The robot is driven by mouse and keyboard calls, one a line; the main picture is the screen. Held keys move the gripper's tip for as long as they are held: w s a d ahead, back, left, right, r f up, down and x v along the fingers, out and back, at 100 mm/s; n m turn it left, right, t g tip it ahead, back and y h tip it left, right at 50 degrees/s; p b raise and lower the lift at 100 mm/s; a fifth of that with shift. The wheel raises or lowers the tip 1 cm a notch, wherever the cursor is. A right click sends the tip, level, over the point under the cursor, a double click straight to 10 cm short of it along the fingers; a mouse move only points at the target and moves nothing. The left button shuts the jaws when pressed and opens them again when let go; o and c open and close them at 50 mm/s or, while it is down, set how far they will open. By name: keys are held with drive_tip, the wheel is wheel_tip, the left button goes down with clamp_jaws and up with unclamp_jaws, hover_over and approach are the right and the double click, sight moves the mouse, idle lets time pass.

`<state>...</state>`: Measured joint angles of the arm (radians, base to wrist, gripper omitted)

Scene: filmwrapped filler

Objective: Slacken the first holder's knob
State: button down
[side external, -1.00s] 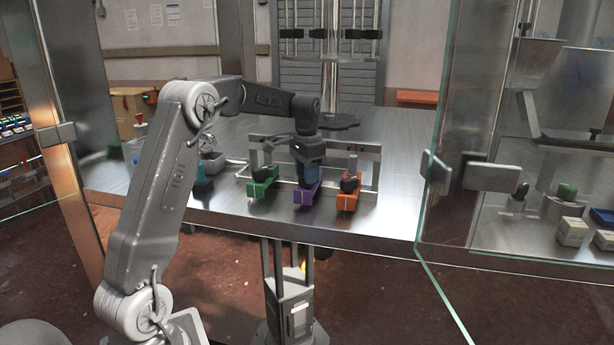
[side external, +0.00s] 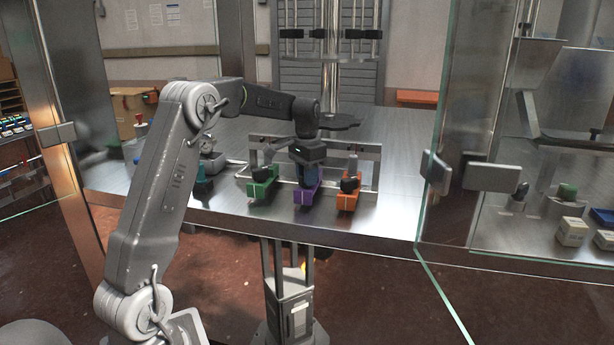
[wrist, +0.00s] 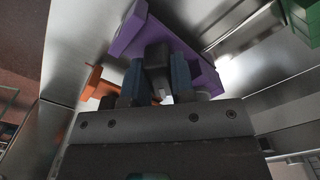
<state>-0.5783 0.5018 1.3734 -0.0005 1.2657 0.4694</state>
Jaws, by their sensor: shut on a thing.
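Three holders stand in a row at the front of the steel table: a green one (side external: 262,188), a purple one (side external: 307,196) and an orange one (side external: 347,203). The green and orange holders each show a black knob on top. My gripper (side external: 305,174) points down over the middle, purple holder. In the wrist view its two blue-grey fingers (wrist: 157,82) are shut on that holder's dark knob (wrist: 156,58). The purple body (wrist: 128,38) shows just beyond the fingers. The knob is mostly hidden by my gripper in the side view.
A metal rail frame (side external: 371,168) runs close behind the holders. A teal-based item (side external: 204,188) stands left of them. A glass enclosure (side external: 450,150) with a metal handle is at the right. The table between the orange holder and the glass is bare.

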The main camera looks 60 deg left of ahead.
drive_tip(key=shift+n, duration=1)
drive_tip(key=c, duration=1.2)
unclamp_jaws()
drive_tip(key=shift+c, duration=0.2)
drive_tip(key=shift+r, duration=0.1)
wheel_tip(320, 180, up, 14)
drive_tip(key=shift+o, duration=1.3)
wheel_tip(320, 180, down, 14)
